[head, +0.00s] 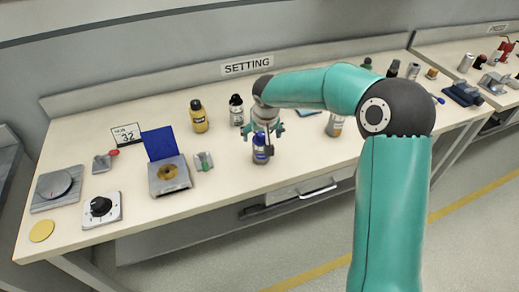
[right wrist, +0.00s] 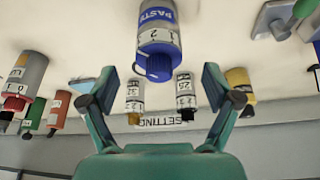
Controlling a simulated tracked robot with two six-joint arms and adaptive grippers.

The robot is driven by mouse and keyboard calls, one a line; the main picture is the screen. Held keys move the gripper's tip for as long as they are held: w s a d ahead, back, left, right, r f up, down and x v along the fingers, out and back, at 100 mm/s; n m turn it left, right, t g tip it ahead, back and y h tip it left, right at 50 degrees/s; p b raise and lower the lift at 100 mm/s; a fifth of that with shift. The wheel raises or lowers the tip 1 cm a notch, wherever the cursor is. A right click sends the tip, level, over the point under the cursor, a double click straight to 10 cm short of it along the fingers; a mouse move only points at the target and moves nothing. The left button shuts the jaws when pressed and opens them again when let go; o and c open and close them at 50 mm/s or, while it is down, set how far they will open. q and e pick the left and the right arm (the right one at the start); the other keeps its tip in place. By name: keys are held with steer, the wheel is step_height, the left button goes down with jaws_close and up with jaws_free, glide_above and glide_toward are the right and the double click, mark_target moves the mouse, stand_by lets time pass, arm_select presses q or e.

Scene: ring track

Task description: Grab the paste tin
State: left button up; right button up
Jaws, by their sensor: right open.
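In the right wrist view the tin (right wrist: 158,42) shows the word PASTE and a blue cap. My right gripper (head: 262,130) is open just above and behind it in the head view. In the right wrist view its two fingers (right wrist: 158,86) are spread wide, with the tin centred between and just past their tips, touching neither. The gripper hides part of the tin's top in the head view. My left gripper is not in view.
A yellow bottle (head: 199,117) and a dark-capped bottle (head: 236,110) stand behind and left of the tin. A box with a raised blue lid (head: 168,174) and a small green item (head: 204,161) lie left. More containers stand right, partly behind my arm. The bench front edge is close.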

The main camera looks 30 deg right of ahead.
mark_target(261, 142)
steer(key=shift+w+d+f, duration=0.15)
steer(key=shift+w+f, duration=0.1)
steer(key=shift+f, duration=0.4)
steer(key=shift+w+d+f+p, duration=0.1)
steer(key=shift+f+p, duration=0.25)
steer(key=shift+f, duration=0.2)
steer(key=p+x, duration=0.1)
steer(key=x, duration=0.3)
steer(key=shift+c, duration=0.3)
steer(key=c, duration=1.3)
steer(key=shift+r, duration=0.15)
